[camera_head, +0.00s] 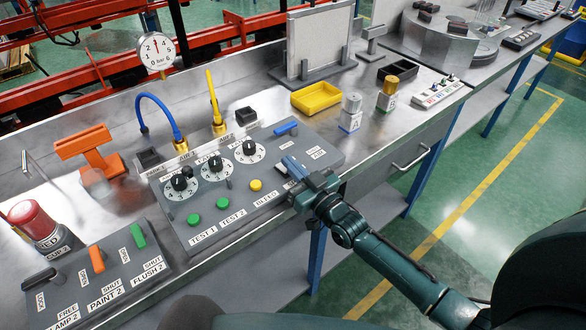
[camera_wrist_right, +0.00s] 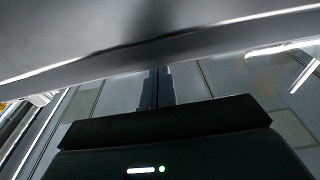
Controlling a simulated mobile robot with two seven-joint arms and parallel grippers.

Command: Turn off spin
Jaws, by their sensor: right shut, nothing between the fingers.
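The grey control panel (camera_head: 270,210) has three dials, two green buttons (camera_head: 194,219), a yellow button (camera_head: 256,185) and a blue lever (camera_head: 286,129) at its far right. No label reading SPIN is legible to me, so I cannot tell which control it is. My right gripper (camera_head: 290,164) is over the panel's right front part, its fingers shut and empty. It hides part of the panel there; I cannot tell whether it touches a control. In the right wrist view the shut fingers (camera_wrist_right: 158,88) point at a grey surface's edge. My left gripper is not in view.
A second panel (camera_head: 100,275) with orange and green levers lies at the front left. A yellow tray (camera_head: 316,97), two small cylinders and a white switch strip (camera_head: 438,94) stand to the right. Blue and yellow hoses rise behind the panel. A drawer handle (camera_head: 412,157) juts from the bench front.

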